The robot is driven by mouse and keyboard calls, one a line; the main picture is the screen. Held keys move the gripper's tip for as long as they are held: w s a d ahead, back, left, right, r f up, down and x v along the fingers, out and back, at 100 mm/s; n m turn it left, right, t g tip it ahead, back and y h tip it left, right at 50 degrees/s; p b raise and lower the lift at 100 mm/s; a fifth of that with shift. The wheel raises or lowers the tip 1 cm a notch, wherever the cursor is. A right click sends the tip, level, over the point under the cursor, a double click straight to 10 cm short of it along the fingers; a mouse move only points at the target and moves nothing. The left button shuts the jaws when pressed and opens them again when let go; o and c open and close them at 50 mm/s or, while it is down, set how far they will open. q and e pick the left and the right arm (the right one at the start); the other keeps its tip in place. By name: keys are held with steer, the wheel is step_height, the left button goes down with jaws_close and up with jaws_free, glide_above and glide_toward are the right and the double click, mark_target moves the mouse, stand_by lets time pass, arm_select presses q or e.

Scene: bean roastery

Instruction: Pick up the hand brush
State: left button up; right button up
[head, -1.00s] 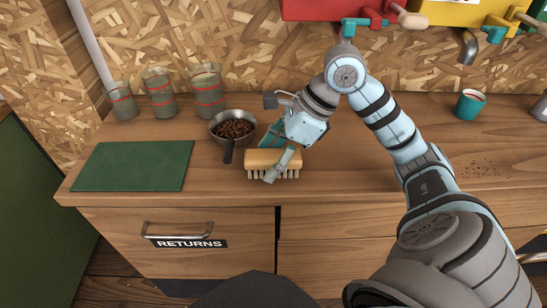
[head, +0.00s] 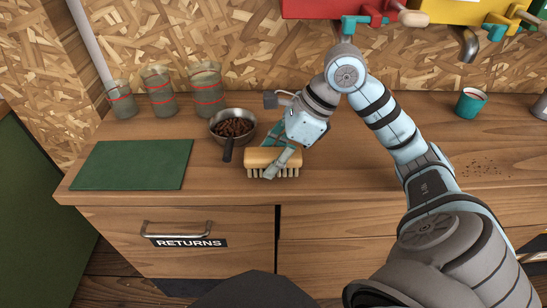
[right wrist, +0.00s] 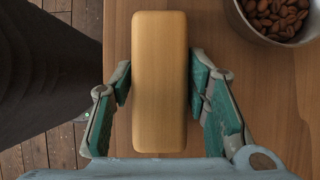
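The hand brush (head: 262,157) has a tan wooden block and pale bristles. It rests bristles down on the wooden counter near its front edge. My right gripper (head: 278,158) reaches down over it with one finger on its near side and one on its far side. In the right wrist view the block (right wrist: 160,85) lies between the teal-padded fingers (right wrist: 160,68), whose tips meet its two long sides. The gripper looks shut on the brush, with no clear gap. The bristles are hidden in that view. My left gripper is not in view.
A green mat (head: 132,165) lies at left, with several red-banded cups (head: 160,92) behind. A teal mug (head: 470,104) stands at right.

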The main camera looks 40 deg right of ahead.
steer(key=c, duration=0.7)
steer(key=shift+o, duration=0.2)
steer(key=shift+r+p, duration=0.35)
step_height(320, 180, up, 11)
steer(key=p, duration=0.6)
step_height(320, 180, up, 9)
steer(key=p, duration=0.9)
glide_above(273, 152)
steer(key=shift+s, duration=0.1)
steer(key=shift+f, duration=0.1)
steer(key=o, duration=0.6)
steer(key=c, duration=0.4)
